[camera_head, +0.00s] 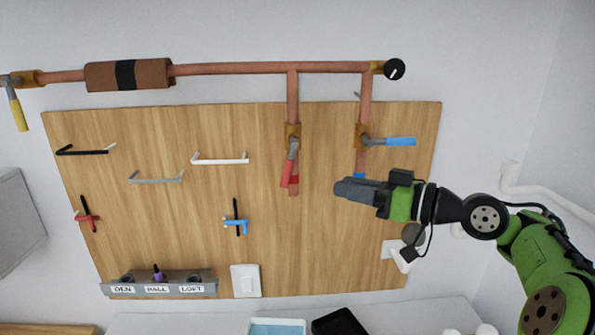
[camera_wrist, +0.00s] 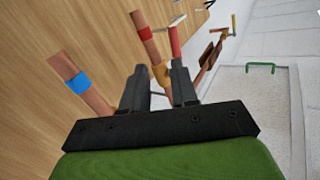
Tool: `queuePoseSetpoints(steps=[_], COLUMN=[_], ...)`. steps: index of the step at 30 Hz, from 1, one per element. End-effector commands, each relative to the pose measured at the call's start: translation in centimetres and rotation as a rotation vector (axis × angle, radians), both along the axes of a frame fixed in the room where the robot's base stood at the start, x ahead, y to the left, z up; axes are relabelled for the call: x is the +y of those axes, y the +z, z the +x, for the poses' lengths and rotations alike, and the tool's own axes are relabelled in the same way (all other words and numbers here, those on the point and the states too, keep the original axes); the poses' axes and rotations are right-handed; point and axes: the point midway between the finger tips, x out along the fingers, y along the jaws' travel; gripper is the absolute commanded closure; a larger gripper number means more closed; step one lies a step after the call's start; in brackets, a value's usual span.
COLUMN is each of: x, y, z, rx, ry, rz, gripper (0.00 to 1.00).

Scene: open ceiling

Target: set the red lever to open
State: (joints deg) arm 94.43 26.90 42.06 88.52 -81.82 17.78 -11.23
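The red lever (camera_head: 288,168) is on a brass valve (camera_head: 292,132) on the middle vertical copper pipe. It hangs down, slightly tilted to the left, nearly along the pipe. In the wrist view the red lever (camera_wrist: 174,42) shows beyond my fingers, beside the pipe with a red band (camera_wrist: 145,33). My gripper (camera_head: 340,188) is to the right of the lever and level with its lower end, pointing left, with a visible gap to it. In the wrist view my gripper (camera_wrist: 160,86) has its fingers apart, with nothing held between them.
A blue lever (camera_head: 400,141) points right from the right pipe, just above my gripper; that pipe has a blue band (camera_wrist: 77,82). A yellow lever (camera_head: 18,115) hangs at far left. Handles, small red and blue taps, a labelled rack (camera_head: 160,289) and a switch (camera_head: 246,280) are around the board.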

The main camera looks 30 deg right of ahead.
Motion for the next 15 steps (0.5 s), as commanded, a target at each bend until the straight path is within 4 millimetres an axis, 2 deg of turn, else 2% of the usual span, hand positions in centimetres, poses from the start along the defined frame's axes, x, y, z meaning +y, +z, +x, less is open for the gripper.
queuePoseSetpoints(steps=[2, 5, 15], x=[0.0, 0.5, 4.2], y=[0.4, 0.7, 0.9], z=[-1.3, -1.2, 4.1], rx=[-0.037, -0.048, -0.046], ry=[0.021, 0.032, 0.035], rz=[-0.008, -0.012, -0.008], gripper=[0.72, 0.72, 0.72])
